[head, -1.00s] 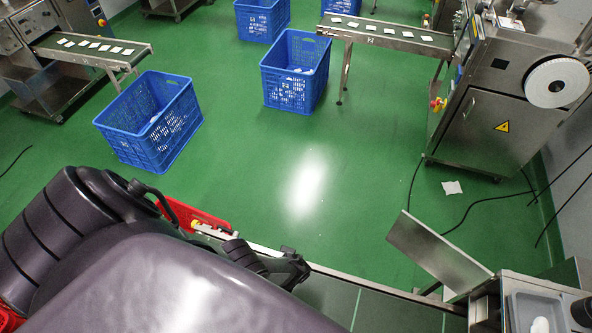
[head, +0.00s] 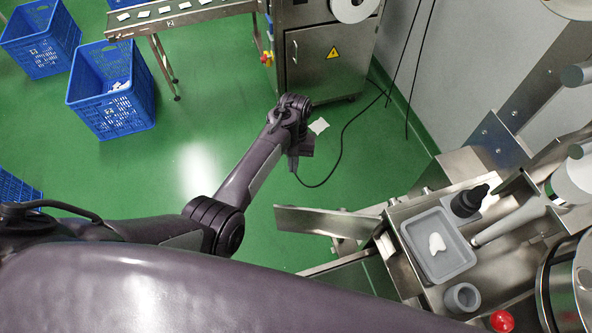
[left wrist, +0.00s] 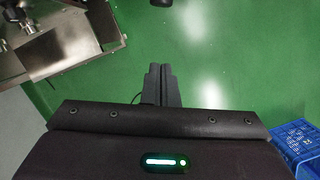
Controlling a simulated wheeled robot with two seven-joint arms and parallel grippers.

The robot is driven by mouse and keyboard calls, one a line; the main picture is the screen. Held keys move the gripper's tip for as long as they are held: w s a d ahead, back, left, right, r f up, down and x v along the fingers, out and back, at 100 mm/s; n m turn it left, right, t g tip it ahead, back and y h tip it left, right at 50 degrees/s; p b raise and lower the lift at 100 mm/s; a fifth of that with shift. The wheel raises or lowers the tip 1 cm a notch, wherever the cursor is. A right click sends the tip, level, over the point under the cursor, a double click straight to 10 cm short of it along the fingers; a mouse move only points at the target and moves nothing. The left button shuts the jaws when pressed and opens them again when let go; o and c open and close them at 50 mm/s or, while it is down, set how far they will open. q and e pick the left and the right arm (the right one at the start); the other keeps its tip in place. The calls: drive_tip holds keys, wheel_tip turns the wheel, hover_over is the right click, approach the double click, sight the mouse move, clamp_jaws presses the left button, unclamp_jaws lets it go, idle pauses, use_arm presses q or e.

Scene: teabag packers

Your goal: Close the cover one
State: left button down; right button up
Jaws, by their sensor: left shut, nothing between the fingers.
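A flat metal plate (head: 325,222), which looks like the cover, sticks out to the left of the packing machine (head: 405,207) at the right of the head view. It stands open, away from the machine body. My left gripper (head: 296,152) is above the green floor, up and left of the plate, and apart from it. In the left wrist view the fingers (left wrist: 160,72) are together with nothing between them. Metal machine parts (left wrist: 75,45) show at the upper left there. My right gripper is not in view.
A grey tray (head: 462,262) with a white item, a black bottle (head: 468,200), a grey cup (head: 462,297) and a red knob (head: 502,321) are on the machine. A second machine (head: 330,62), a conveyor (head: 185,14) and blue crates (head: 112,105) stand farther back. Open floor lies between.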

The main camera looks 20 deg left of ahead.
use_arm(q)
drive_tip(key=s+f+b, duration=0.3)
drive_tip(key=s+f, duration=0.3)
drive_tip(key=f, duration=0.2)
drive_tip(key=shift+s+d+f, duration=0.15)
drive_tip(key=shift+d+f, duration=0.15)
drive_tip(key=shift+d, duration=0.1)
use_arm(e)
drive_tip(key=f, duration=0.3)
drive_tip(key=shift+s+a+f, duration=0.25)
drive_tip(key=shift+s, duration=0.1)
